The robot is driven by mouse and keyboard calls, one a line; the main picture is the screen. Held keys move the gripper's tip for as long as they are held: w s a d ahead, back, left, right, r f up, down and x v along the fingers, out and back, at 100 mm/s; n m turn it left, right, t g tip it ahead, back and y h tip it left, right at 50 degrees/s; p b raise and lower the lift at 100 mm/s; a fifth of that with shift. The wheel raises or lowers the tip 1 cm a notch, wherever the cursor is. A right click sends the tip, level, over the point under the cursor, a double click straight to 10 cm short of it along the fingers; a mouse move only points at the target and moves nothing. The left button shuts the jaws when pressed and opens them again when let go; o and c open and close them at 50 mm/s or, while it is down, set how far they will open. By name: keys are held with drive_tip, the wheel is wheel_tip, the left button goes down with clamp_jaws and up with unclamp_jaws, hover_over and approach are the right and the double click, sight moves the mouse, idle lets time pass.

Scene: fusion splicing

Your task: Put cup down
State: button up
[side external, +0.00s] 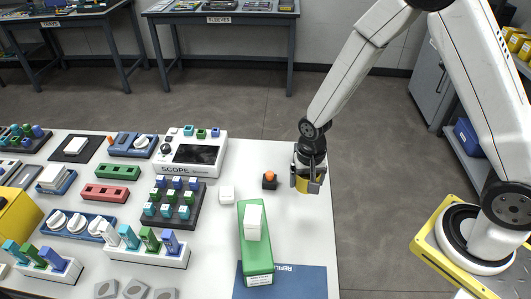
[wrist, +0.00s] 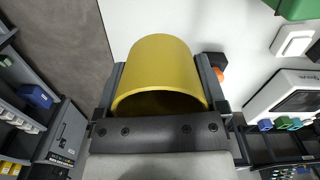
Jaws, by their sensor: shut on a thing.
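A yellow cup (wrist: 158,68) fills the middle of the wrist view, between the two fingers of my gripper (wrist: 160,95). In the side external view my gripper (side external: 309,178) points down near the right edge of the white table, shut on the yellow cup (side external: 307,185). The cup is mostly covered by the fingers there. I cannot tell whether its bottom touches the table.
A small dark block with an orange knob (side external: 269,180) stands just left of the cup. A green box (side external: 256,262) with a white block on top, a small white box (side external: 226,193) and the SCOPE device (side external: 190,154) are further left. The table (side external: 305,235) is bare in front of the gripper.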

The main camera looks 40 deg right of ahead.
idle(0.3)
drive_tip(key=w+d+r+m, duration=0.1)
drive_tip(key=w+d+r, duration=0.2)
drive_tip(key=w, duration=0.8)
drive_tip(key=shift+w+r+m, duration=0.15)
drive_tip(key=shift+w+m, duration=0.1)
drive_tip(key=shift+m, duration=0.15)
drive_tip(key=shift+w, duration=0.1)
drive_tip(key=w+f, duration=0.2)
drive_tip(key=w, duration=0.2)
drive_tip(key=w+f, duration=0.3)
drive_tip(key=w, duration=0.1)
drive_tip(key=w+f, duration=0.3)
drive_tip(key=w, duration=0.1)
drive_tip(key=shift+a, duration=0.1)
drive_tip(key=shift+w+f, duration=0.6)
drive_tip(key=shift+w+f, duration=0.1)
